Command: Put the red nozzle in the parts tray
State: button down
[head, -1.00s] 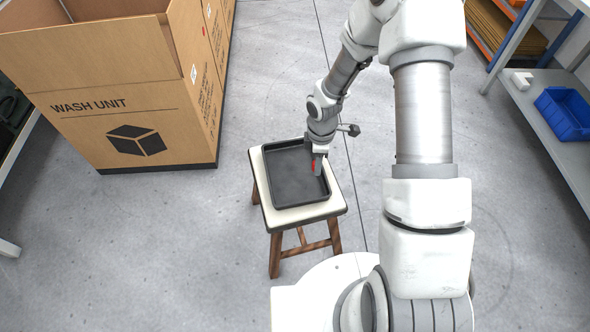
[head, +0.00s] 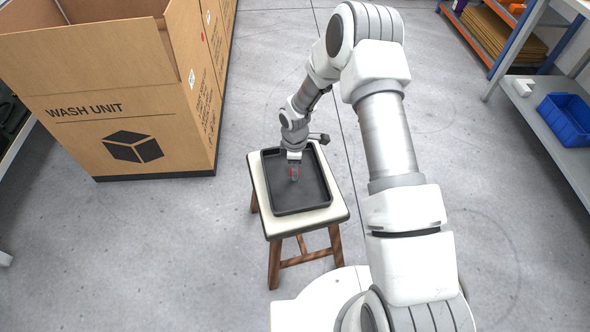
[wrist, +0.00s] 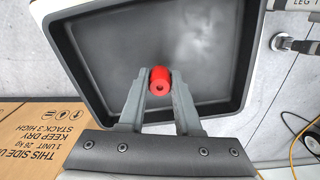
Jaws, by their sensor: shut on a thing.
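The red nozzle (wrist: 160,82) is a small red cylinder with a hole in its end, held between the fingertips of my gripper (wrist: 160,92) in the wrist view. In the head view, my gripper (head: 294,174) points down over the parts tray, and only a sliver of red shows at its fingers. The black parts tray (head: 309,200) lies on a stool and also shows in the wrist view (wrist: 235,62). Its floor looks otherwise empty. I cannot tell whether the nozzle touches the tray floor.
The tray rests on a white-topped wooden stool (head: 338,213). A large cardboard box (head: 75,150) marked WASH UNIT stands to the left. A shelf (head: 535,112) with a blue bin (head: 566,118) is at the right.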

jog(key=c, duration=0.6)
grip_release()
jog(key=shift+f, duration=0.1)
